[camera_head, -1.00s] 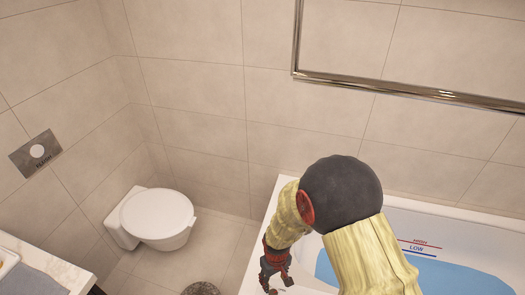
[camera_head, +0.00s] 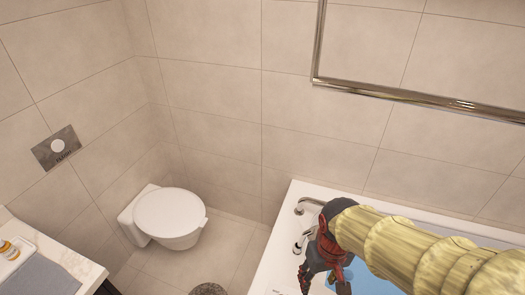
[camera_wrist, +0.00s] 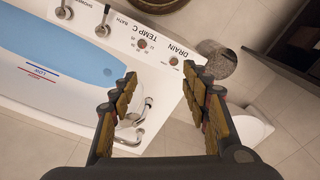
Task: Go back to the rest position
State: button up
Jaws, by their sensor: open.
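My gripper (camera_head: 336,281) is at the end of my yellow-sleeved arm, over the near left part of the white bathtub (camera_head: 291,205) in the head view. In the wrist view my gripper (camera_wrist: 160,75) has its two padded fingers spread apart, with nothing between them. Behind the fingers lie the tub's rim and its control panel, with TEMP C and DRAIN labels and knobs. A chrome tap (camera_wrist: 135,128) shows behind the left finger; I cannot tell its distance from it. My arm hides much of the tub in the head view.
A closed white toilet (camera_head: 170,215) stands at the left wall. A counter (camera_head: 72,252) with a tray and grey cloth is at lower left. A chrome rail (camera_head: 420,96) crosses the back wall. A grey cylinder (camera_wrist: 216,66) stands beside the tub.

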jog(key=s+d+r+m+t, duration=0.1)
jog(key=d+r+t, duration=0.1)
jog(key=r, duration=0.5)
jog(key=s+d+r+t, duration=0.2)
jog(key=r+t, duration=0.1)
jog(key=r, duration=0.5)
jog(key=shift+d+r+m, duration=0.15)
jog(key=shift+d+m, duration=0.25)
jog(key=shift+s, duration=0.1)
jog(key=shift+c, duration=0.7)
